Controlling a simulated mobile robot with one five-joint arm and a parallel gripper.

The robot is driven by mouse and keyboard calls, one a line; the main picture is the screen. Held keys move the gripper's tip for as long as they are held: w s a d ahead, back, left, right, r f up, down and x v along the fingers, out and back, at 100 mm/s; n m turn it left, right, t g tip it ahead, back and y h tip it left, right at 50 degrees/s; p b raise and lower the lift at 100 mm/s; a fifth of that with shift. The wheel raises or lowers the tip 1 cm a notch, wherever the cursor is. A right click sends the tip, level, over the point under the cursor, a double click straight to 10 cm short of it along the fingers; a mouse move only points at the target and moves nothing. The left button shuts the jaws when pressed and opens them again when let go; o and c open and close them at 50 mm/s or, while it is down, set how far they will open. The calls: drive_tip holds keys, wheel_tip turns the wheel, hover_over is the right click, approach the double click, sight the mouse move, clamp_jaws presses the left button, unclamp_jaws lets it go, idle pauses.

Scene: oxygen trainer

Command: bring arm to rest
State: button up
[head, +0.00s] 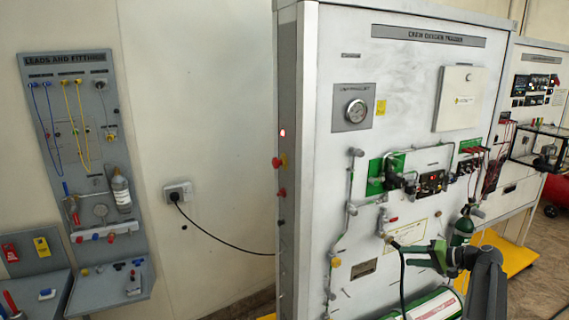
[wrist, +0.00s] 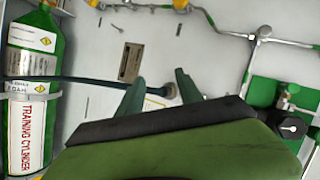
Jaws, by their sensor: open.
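My gripper (head: 408,255) is at the lower right of the head view, in front of the white Crew Oxygen Trainer panel (head: 340,110). In the wrist view my gripper (wrist: 160,80) has its two green fingers apart, with nothing held between them. A dark hose (wrist: 90,90) and its round fitting (wrist: 169,90) show behind and between the fingers; I cannot tell the distance. My arm (head: 488,285) rises from the bottom edge of the head view.
A Leads and Fittings board (head: 75,140) hangs at the left, beside a wall socket (head: 178,192) with a black cable.

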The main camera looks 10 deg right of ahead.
drive_tip(key=a+f+n+g, duration=0.1)
drive_tip(key=a+f+g, duration=0.15)
drive_tip(key=a, duration=0.55)
drive_tip(key=a+f+n+g, duration=0.1)
drive_tip(key=a+f+g, duration=0.15)
drive_tip(key=a, duration=0.55)
drive_tip(key=s+a+f+n+g+h, duration=0.1)
drive_tip(key=s+a+f+g+h, duration=0.1)
drive_tip(key=a, duration=0.6)
drive_tip(key=s+a+f+n+g+h, duration=0.1)
drive_tip(key=s+a+f+n+h, duration=0.1)
drive_tip(key=s+a, duration=0.4)
drive_tip(key=s+a+f+n+g+h, duration=0.2)
drive_tip(key=s+a+f+h, duration=0.1)
drive_tip(key=a, duration=0.7)
drive_tip(key=shift+s+a+f+g+h, duration=0.15)
drive_tip(key=shift+s+f+g+h, duration=0.15)
drive_tip(key=shift+s+f, duration=0.7)
drive_tip(key=shift+s+r, duration=0.1)
drive_tip(key=shift+r, duration=0.05)
drive_tip(key=shift+c, duration=0.3)
